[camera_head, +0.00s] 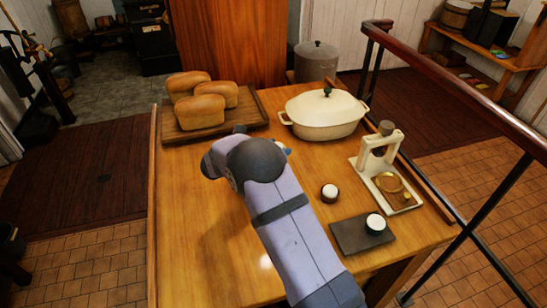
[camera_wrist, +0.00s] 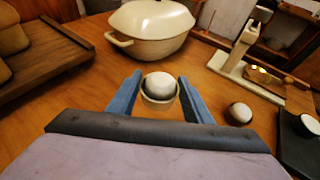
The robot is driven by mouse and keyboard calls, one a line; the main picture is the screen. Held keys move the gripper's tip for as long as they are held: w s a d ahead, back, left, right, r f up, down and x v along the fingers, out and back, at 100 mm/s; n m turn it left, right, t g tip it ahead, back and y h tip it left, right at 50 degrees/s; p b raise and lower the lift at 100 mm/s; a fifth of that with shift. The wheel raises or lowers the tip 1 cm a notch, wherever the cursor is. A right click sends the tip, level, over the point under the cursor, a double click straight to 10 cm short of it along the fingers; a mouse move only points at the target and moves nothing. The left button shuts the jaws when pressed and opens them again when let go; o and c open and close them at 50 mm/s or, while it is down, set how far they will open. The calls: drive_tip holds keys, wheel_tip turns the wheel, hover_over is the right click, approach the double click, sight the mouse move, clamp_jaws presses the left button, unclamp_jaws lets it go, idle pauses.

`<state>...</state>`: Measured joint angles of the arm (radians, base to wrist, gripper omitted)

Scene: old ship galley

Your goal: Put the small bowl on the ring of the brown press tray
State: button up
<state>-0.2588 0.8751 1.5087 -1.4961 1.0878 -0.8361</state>
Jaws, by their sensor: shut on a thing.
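In the wrist view, my gripper (camera_wrist: 159,76) is shut on a small pale bowl (camera_wrist: 158,101) with a white rounded top, held between the two blue fingers. In the head view my arm hides most of this; only a bit of a blue finger (camera_head: 286,150) shows. A cream press stands at the right with an upright frame and a dark knob. The press also shows in the wrist view (camera_wrist: 236,62), to the right of and beyond my gripper. The held bowl is apart from the ring.
A brown cup with a white top (camera_head: 329,194) stands left of the press tray. A cream lidded pot (camera_head: 325,115) and a board (camera_head: 252,114) with bread loaves are at the back. A railing runs along the right.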

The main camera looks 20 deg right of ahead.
drive_tip(key=shift+d+r+m+g, duration=0.2)
drive_tip(key=shift+r+m+g, duration=0.1)
drive_tip(key=shift+r, duration=0.2)
drive_tip(key=shift+s+d+r+m+g+h, duration=0.4)
drive_tip(key=shift+s+d+r+h, duration=0.1)
drive_tip(key=shift+s, duration=0.15)
drive_tip(key=shift+f+p, duration=1.4)
drive_tip(key=shift+f, duration=3.65)
drive_tip(key=shift+f, duration=0.1)
drive_tip(key=shift+f, duration=0.15)
drive_tip(key=o, duration=1.1)
